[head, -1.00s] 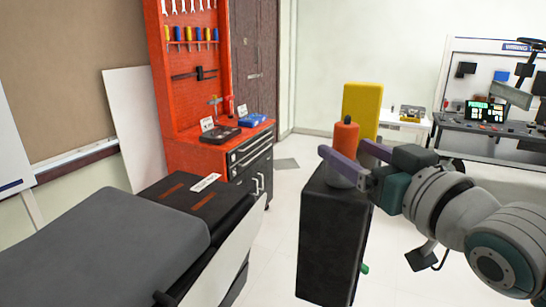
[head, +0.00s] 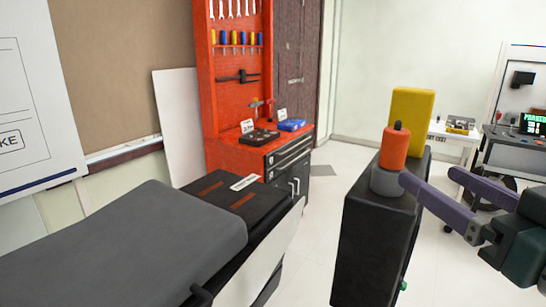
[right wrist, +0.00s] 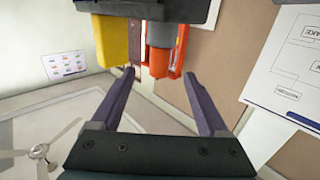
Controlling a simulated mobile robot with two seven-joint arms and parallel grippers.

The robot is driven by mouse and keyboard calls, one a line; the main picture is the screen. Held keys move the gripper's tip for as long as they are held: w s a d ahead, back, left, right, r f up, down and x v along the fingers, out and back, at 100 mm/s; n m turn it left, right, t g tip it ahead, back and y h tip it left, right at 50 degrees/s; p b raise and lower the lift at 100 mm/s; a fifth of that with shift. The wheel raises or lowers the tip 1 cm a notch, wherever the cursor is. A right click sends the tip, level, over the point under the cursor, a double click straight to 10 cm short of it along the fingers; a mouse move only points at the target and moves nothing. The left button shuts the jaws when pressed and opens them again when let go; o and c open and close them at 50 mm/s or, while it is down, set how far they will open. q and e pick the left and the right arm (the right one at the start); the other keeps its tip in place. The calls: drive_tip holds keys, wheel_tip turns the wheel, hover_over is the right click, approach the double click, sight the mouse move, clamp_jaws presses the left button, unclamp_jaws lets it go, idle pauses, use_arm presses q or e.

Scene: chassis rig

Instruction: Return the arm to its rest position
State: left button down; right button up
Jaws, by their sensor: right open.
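My right gripper (head: 430,177) is at the right of the head view, its two purple fingers spread with nothing between them. It also shows in the right wrist view (right wrist: 160,78), open and empty. An orange cylinder (head: 395,149) with a grey base (head: 386,182) stands upright on a tall black cabinet (head: 372,230). The fingers point toward it from the right. The nearer fingertip overlaps the grey base's edge in the head view; I cannot tell whether they touch. The cylinder (right wrist: 160,60) is beyond the fingertips in the right wrist view. My left gripper is not in view.
A yellow block (head: 411,112) stands behind the cylinder on the cabinet. A grey padded bench (head: 120,245) fills the lower left. A red tool cabinet (head: 238,150) stands behind, and a workbench (head: 512,150) is at the far right. Open floor lies between bench and black cabinet.

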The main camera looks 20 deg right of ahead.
drive_tip(key=s+a+f+g, duration=0.5)
drive_tip(key=f+g, duration=0.2)
drive_tip(key=f, duration=0.2)
drive_tip(key=s+a+f+n+g+y, duration=0.1)
drive_tip(key=s+a+f+g, duration=0.1)
drive_tip(key=s+g, duration=0.3)
drive_tip(key=s+a+f+n+g, duration=0.2)
drive_tip(key=s+f, duration=0.1)
drive_tip(key=s, duration=0.4)
wheel_tip(320, 180, up, 37)
drive_tip(key=p, duration=3.7)
drive_tip(key=shift+s, duration=0.15)
drive_tip(key=shift+a, duration=0.1)
